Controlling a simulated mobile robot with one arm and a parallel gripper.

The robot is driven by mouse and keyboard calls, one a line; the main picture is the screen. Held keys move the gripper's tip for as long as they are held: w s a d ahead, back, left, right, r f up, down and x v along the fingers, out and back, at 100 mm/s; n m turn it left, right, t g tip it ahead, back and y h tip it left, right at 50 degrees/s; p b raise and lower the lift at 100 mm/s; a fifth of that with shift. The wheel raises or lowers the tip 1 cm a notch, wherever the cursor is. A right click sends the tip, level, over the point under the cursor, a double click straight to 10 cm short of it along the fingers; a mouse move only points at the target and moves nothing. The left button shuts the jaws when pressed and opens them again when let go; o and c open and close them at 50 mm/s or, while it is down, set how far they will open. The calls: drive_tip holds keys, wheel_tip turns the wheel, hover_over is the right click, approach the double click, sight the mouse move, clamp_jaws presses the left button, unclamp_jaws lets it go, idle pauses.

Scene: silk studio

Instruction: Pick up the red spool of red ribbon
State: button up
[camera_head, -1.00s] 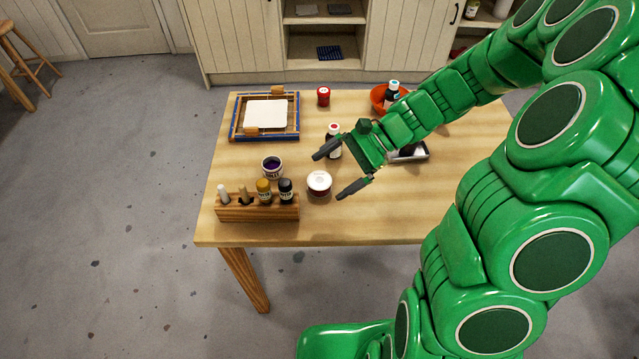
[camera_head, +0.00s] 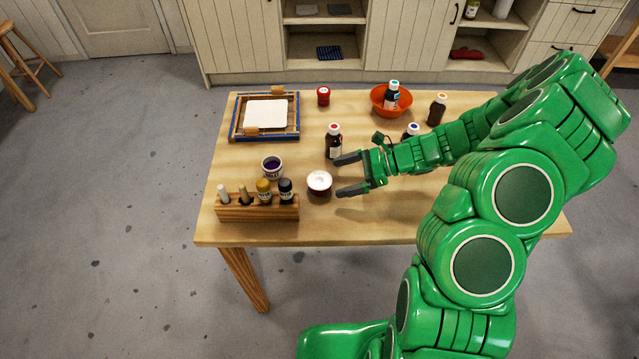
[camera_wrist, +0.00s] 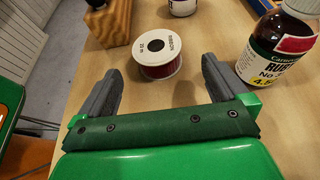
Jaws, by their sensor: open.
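The red ribbon spool (camera_head: 319,184) has a white top and a dark red side and stands on the table's front half. It also shows in the wrist view (camera_wrist: 158,54), upright, with a printed white flange. My gripper (camera_head: 345,176) is open and empty, low over the table just right of the spool. Its fingers point left toward the spool. In the wrist view my gripper (camera_wrist: 160,78) has one finger on each side of the spool's line, with the spool at or just beyond the fingertips. I cannot tell whether any finger touches it.
A dark bottle with a red-marked label (camera_wrist: 276,48) stands close by my gripper's right finger in the wrist view. A wooden rack of bottles (camera_head: 258,208) and a purple jar (camera_head: 272,167) are left of the spool. An orange bowl (camera_head: 376,98) stands at the back.

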sight(328, 180)
drive_tip(key=shift+r+x, duration=0.15)
drive_tip(key=shift+x, duration=1.65)
drive_tip(key=shift+r+x, duration=0.15)
drive_tip(key=shift+x, duration=1.65)
drive_tip(key=shift+s+a, duration=0.1)
drive_tip(key=shift+s, duration=0.05)
drive_tip(key=shift+c, duration=0.5)
drive_tip(key=c, duration=1)
